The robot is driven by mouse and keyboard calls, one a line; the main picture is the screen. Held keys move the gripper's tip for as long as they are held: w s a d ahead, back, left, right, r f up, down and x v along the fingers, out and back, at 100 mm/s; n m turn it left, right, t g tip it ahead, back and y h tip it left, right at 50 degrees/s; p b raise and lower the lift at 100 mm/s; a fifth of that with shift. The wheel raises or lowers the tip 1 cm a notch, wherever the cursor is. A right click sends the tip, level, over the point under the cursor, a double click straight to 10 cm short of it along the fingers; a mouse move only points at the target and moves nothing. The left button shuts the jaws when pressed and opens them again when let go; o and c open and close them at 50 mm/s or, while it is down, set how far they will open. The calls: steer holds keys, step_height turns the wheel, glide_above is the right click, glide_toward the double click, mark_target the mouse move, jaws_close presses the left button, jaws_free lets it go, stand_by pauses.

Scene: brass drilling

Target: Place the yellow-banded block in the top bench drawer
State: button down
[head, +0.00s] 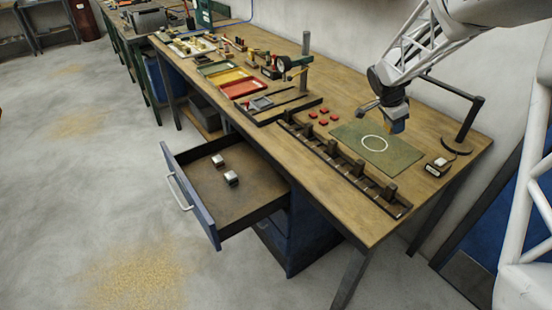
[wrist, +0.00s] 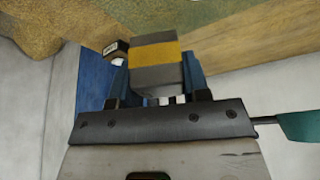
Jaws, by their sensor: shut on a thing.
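My gripper (head: 394,118) is above the green mat (head: 350,142) at the right part of the bench. It is shut on the yellow-banded block (wrist: 156,52), a grey block with a yellow stripe, held between blue fingers in the wrist view. In the head view the block is small and mostly hidden by the gripper. The top bench drawer (head: 262,190) is pulled open at the front of the bench, to the left of and below my gripper. Two small silvery blocks (head: 218,161) (head: 231,178) with reddish marks lie in it.
A dark slotted rack (head: 345,160) runs along the bench front between mat and drawer. Several red pieces (head: 323,121) lie behind it. A lamp stand (head: 457,144) and a small dark box (head: 438,167) are at the right. A green drill press (head: 295,62) and coloured trays (head: 240,87) stand farther left.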

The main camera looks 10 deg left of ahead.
steer(key=r, duration=0.5)
steer(key=shift+a+r, duration=0.1)
steer(key=shift+a, duration=0.25)
steer(key=s+a+n, duration=0.2)
steer(key=a, duration=2.2)
steer(key=n+t, duration=0.2)
steer(key=n, duration=0.1)
glide_above(250, 199)
steer(key=s, duration=0.1)
step_height(250, 199, down, 27)
steer(key=a, duration=0.1)
steer(key=shift+s+r+y, duration=0.15)
steer(key=shift+y, duration=0.25)
steer(key=shift+f, duration=3.1)
steer(key=shift+f, duration=0.15)
steer(key=shift+f, duration=1.75)
